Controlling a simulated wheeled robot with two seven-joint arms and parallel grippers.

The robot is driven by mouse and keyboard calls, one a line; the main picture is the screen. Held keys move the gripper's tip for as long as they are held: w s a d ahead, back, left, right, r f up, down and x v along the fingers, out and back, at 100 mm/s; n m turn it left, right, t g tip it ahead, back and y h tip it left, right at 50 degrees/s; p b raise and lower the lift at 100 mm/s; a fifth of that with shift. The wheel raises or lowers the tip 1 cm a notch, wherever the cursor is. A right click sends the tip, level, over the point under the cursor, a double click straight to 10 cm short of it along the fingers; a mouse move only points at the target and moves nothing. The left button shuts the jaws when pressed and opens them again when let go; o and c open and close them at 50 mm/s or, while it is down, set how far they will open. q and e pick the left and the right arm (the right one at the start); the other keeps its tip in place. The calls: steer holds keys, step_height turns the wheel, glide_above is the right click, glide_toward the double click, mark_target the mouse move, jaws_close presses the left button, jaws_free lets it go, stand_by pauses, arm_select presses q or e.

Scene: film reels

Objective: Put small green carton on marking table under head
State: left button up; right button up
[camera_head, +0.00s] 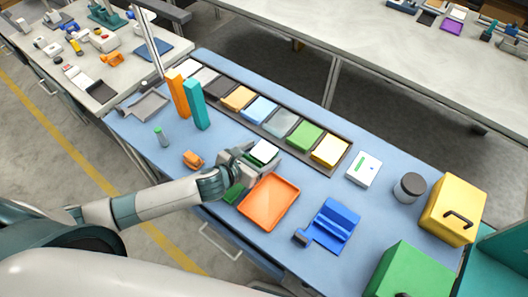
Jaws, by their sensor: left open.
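A small carton with a white top and green sides (262,152) sits on the blue bench mat just in front of the row of coloured blocks. My left gripper (258,158) reaches in from the left and is open, with its fingers around or beside this carton; I cannot tell whether they touch it. A small dark green piece (234,193) lies on the mat below the gripper, partly hidden by it. My right gripper does not show. I cannot identify a marking table with a head for sure; a teal fixture (107,14) stands on the far left bench.
An orange tray (269,202) lies close below the gripper. Tall orange (178,95) and teal (196,104) blocks stand to its upper left. A blue holder (332,226), white box (364,169), grey jar (409,187), yellow box (453,208) and green box (411,271) are to the right.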

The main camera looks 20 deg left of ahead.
mark_target(263, 157)
arm_select(q)
steer(key=c, duration=1.3)
steer(key=shift+r, duration=0.15)
steer(key=shift+r, duration=0.5)
steer(key=r, duration=0.2)
steer(key=d+r+b, duration=0.1)
steer(key=shift+s+r, duration=0.1)
steer(key=shift+s, duration=0.2)
steer(key=s+d+r, duration=0.2)
steer(key=s+d+r+b, duration=0.1)
steer(key=s+d+r, duration=0.1)
steer(key=d, duration=0.1)
steer(key=s+d+r, duration=0.2)
steer(key=d, duration=0.1)
steer(key=shift+s+d+r+b, duration=0.2)
steer(key=shift+r+b, duration=0.1)
steer(key=shift+b, duration=0.05)
